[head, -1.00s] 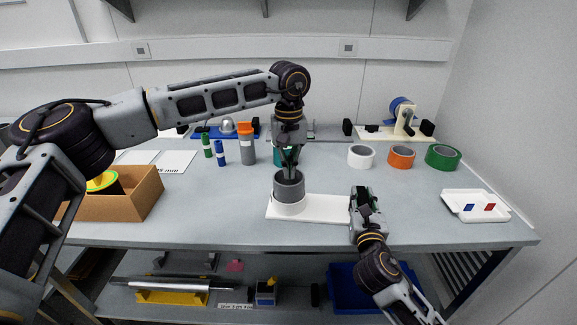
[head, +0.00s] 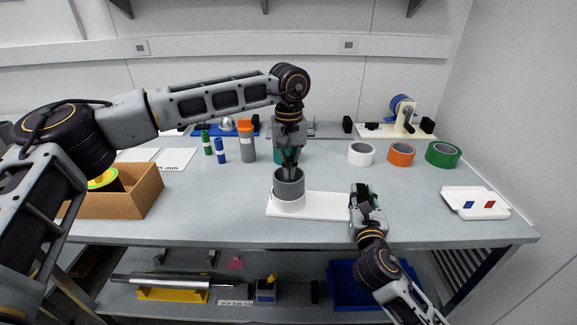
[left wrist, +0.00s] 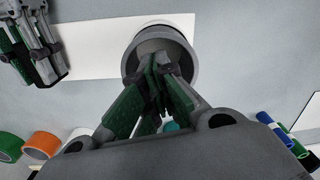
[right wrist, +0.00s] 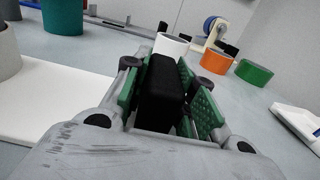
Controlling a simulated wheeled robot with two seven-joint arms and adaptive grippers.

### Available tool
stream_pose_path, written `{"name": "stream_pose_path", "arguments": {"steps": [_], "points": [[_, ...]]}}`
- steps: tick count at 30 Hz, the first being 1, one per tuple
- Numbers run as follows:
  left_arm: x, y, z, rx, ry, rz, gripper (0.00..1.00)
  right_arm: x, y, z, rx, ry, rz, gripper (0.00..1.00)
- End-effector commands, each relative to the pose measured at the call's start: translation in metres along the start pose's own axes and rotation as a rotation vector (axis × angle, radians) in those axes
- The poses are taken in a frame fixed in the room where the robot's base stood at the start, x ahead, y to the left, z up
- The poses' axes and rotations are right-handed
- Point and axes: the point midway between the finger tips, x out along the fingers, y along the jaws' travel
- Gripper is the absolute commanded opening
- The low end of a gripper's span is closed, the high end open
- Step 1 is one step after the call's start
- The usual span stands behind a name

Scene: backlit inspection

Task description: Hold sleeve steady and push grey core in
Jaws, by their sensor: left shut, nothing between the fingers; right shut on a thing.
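The white sleeve (head: 289,208) stands upright on the left part of a flat white base plate (head: 325,205). The grey core (head: 289,187) sits in the sleeve, its upper part standing above the rim. My left gripper (head: 290,167) points down with shut, empty fingers at the core's open top; in the left wrist view its fingertips (left wrist: 160,65) overlap the core's hollow (left wrist: 150,48). Whether they touch the core I cannot tell. My right gripper (head: 362,190) is at the plate's right end, shut on a black block (right wrist: 160,88), seen in the right wrist view.
White (head: 361,155), orange (head: 401,156) and green (head: 443,155) tape rolls stand behind right. A white tray (head: 475,213) is at the right. An orange-capped bottle (head: 247,145) and markers (head: 220,152) stand behind left. A cardboard box (head: 140,197) is at the left.

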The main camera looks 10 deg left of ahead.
Motion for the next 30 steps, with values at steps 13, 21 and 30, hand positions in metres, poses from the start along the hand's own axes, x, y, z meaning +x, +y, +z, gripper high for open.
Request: {"name": "stream_pose_path", "arguments": {"steps": [13,21,30], "points": [[0.006,0.000,0.000,0.000,-0.001,0.000,0.00,0.000,0.000,-0.003,-0.001,0.006,-0.001,0.00],[0.009,0.000,0.000,0.000,-0.001,0.000,0.00,0.000,0.000,-0.003,-0.001,0.006,-0.001,0.00],[0.012,0.000,0.000,0.000,-0.001,0.000,0.00,0.000,0.000,-0.003,-0.001,0.006,-0.001,0.00]]}}
